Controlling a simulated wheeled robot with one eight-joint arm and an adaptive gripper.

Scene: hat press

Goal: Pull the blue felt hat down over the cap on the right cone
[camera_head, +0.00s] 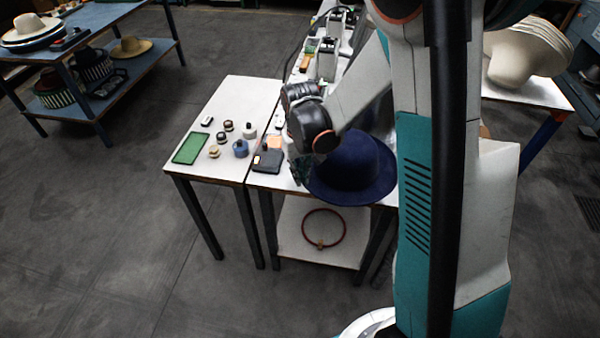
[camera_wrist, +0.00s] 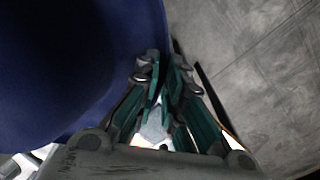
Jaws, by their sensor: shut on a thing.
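The blue felt hat (camera_head: 352,165) sits crown up at the front right of the white table, its wide brim reaching past the table edge. My gripper (camera_head: 303,172) is at the left side of the brim. In the wrist view the hat (camera_wrist: 70,70) fills the upper left, and my gripper's fingers (camera_wrist: 165,68) are closed together at the brim's edge, shut on it. The cap and the right cone are not visible; whatever is under the hat is hidden by it.
A dark box (camera_head: 267,160) stands left of my gripper. The adjoining white table (camera_head: 240,95) holds a green mat (camera_head: 190,148) and several small pots. A red ring (camera_head: 324,228) lies on the shelf below. My arm covers the right of the table.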

